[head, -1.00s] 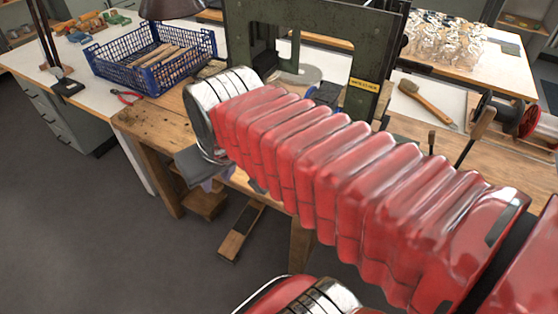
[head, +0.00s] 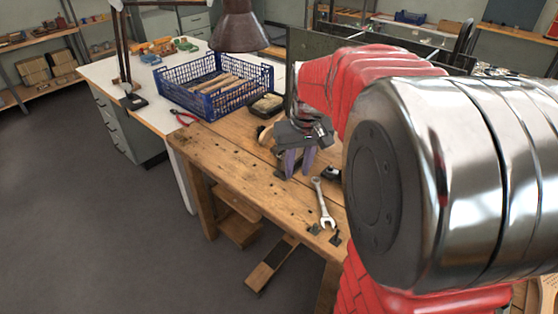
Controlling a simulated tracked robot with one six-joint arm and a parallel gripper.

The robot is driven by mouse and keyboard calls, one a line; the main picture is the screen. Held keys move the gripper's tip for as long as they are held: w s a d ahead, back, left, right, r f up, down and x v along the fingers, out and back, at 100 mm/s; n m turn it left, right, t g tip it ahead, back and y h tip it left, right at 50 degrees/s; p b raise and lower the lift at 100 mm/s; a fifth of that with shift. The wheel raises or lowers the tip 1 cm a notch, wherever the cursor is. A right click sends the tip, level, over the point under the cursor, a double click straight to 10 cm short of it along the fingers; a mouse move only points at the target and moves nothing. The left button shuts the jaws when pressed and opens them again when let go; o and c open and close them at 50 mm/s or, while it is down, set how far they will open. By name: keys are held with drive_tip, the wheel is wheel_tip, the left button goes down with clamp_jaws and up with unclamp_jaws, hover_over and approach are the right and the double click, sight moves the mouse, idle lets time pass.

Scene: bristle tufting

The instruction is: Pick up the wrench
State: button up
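The wrench (head: 323,203) is silver and lies on the wooden workbench (head: 235,165), near its front edge. Its upper end is close to my gripper and its lower end points toward the bench edge. My gripper (head: 299,170) has purple fingers pointing down over the bench, just left of and behind the wrench. The fingers stand a little apart with nothing seen between them. Whether the fingertips touch the bench is hard to tell.
A blue crate (head: 213,86) with wooden pieces and red-handled pliers (head: 183,117) are at the back left. A brown lamp (head: 239,27) hangs above. Small dark pieces (head: 314,229) lie at the bench edge. My red arm hides the right side.

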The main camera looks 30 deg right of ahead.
drive_tip(key=w+d+f, duration=0.1)
drive_tip(key=d+f, duration=0.3)
drive_tip(key=d, duration=0.3)
drive_tip(key=w+d+f+m+g+y, duration=0.1)
drive_tip(key=d+f, duration=0.4)
drive_tip(key=d, duration=0.2)
drive_tip(key=shift+d+f+m, duration=0.25)
drive_tip(key=shift+m, duration=0.05)
hover_over(323, 204)
drive_tip(key=shift+s+d+f, duration=0.15)
drive_tip(key=shift+f, duration=2)
drive_tip(key=shift+s+d+f, duration=0.1)
drive_tip(key=shift+s+f, duration=0.05)
drive_tip(key=shift+f, duration=2)
drive_tip(key=shift+f, duration=0.1)
drive_tip(key=shift+w+a+f, duration=0.1)
drive_tip(key=shift+f, duration=1.15)
drive_tip(key=shift+w+a+f, duration=0.1)
drive_tip(key=shift+f, duration=1.15)
drive_tip(key=shift+c, duration=0.4)
clamp_jaws()
